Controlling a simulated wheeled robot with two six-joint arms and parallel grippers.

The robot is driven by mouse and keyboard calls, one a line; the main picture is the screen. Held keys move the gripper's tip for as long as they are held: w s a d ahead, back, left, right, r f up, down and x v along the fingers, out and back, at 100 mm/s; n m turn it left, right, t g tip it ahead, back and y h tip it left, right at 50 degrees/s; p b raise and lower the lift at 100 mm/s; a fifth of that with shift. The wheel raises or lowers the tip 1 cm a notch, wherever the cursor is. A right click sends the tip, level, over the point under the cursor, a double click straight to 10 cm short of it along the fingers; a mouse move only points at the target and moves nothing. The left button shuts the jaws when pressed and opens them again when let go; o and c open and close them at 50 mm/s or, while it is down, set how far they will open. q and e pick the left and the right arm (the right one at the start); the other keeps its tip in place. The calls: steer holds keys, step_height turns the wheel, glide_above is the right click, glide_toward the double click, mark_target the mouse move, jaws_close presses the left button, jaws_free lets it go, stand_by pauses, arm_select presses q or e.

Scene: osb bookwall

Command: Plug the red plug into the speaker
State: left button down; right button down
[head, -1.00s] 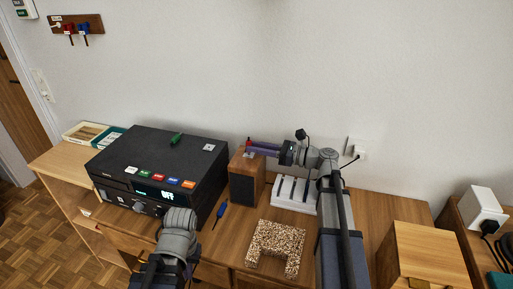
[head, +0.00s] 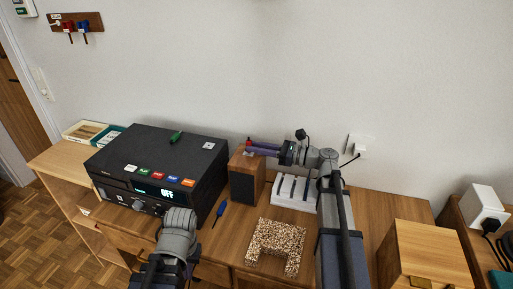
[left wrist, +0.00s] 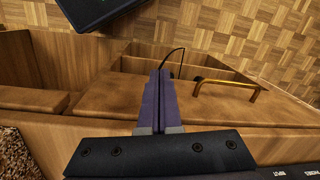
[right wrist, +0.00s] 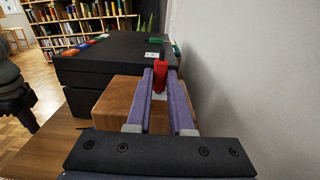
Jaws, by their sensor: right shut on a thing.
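The speaker (head: 247,178) is a wooden box with a dark front, standing right of the black amplifier; its wooden top also shows in the right wrist view (right wrist: 116,103). The red plug (right wrist: 160,76) is between the fingertips of my right gripper (right wrist: 161,82), which is shut on it. In the head view, my right gripper (head: 250,147) reaches in from the right at the speaker's upper rear, near the wall. The speaker's back is hidden, so contact with the plug cannot be told. My left gripper (left wrist: 160,78) is shut and empty, low in front of the drawers.
The black amplifier (head: 160,160) with coloured labels stands left of the speaker. A white slotted rack (head: 294,194), a blue screwdriver (head: 220,211) and a speckled U-shaped block (head: 276,247) are on the desk. The wall is close beside my right gripper. A wooden box (head: 428,255) stands at right.

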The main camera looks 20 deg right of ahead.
steer(key=shift+f+b, duration=0.3)
stand_by(0.6)
steer(key=c, duration=0.7)
jaws_free()
steer(key=shift+v, duration=3.9)
steer(key=shift+s, duration=0.1)
